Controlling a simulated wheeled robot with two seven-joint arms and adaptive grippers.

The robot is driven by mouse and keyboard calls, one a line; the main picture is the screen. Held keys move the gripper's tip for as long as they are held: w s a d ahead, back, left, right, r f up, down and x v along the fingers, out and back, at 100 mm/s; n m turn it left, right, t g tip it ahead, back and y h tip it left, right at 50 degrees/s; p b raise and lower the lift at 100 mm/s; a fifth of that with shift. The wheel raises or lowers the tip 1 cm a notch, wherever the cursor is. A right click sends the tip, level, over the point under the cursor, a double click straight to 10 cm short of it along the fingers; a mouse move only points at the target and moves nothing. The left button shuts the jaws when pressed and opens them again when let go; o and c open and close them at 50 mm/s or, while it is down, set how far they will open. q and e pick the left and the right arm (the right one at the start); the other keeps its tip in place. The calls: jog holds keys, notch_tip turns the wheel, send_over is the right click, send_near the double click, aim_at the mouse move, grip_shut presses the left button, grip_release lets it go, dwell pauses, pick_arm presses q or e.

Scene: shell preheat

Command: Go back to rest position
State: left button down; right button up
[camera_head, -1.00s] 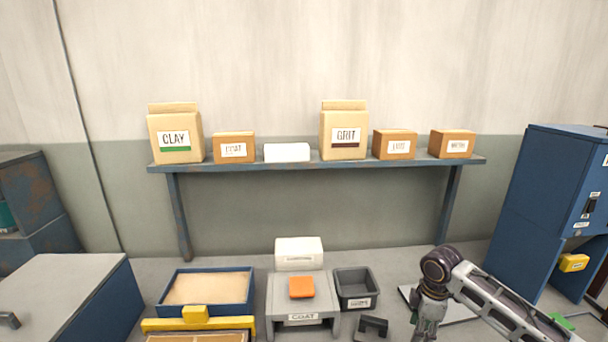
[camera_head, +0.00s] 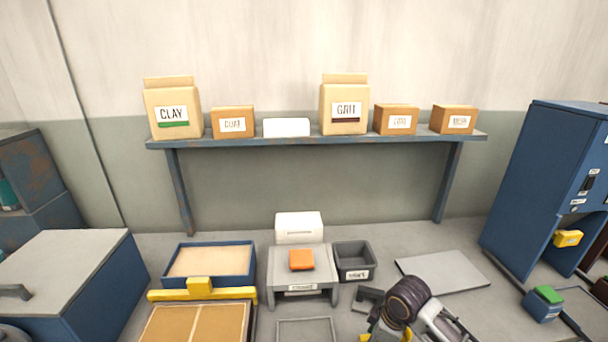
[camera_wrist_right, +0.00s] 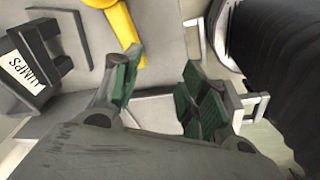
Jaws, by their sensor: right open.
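My right arm (camera_head: 405,300) shows at the bottom of the head view, right of centre, with its gripper end cut off or hidden. In the right wrist view my right gripper (camera_wrist_right: 160,88) is open, its two green-padded fingers apart with nothing between them. My left gripper is not in view. An orange block (camera_head: 301,260) rests on a small grey stand (camera_head: 303,288), apart from my right arm.
A dark grey bin (camera_head: 355,262) and a dark bracket (camera_head: 367,299) lie close to my right arm. A flat grey plate (camera_head: 443,272) lies to its right. A sand-filled blue tray (camera_head: 250,276) is left of the stand. Boxes stand on the shelf (camera_head: 300,141) behind.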

jog(key=shift+s+a+m+t, duration=0.7)
jog(key=shift+s+a+m, duration=0.65)
jog(key=shift+s+m, duration=1.3)
jog(key=shift+s+d+m+h, duration=0.6)
jog(key=shift+s+d+m, duration=2.25)
jog(key=shift+s, duration=1.65)
notch_tip(320, 180, down, 34)
jog(key=s+d, duration=0.1)
jog(key=s, duration=0.2)
jog(key=s+d+f+g, duration=0.1)
jog(key=s+d+f, duration=0.1)
jog(key=s+f, duration=0.7)
jog(key=s+d+f+n, duration=0.1)
jog(key=s+d+f, duration=0.1)
jog(key=s+f, duration=0.8)
jog(key=shift+s+d+f+g, duration=0.2)
jog(key=shift+s+d+g, duration=0.2)
jog(key=shift+s, duration=0.8)
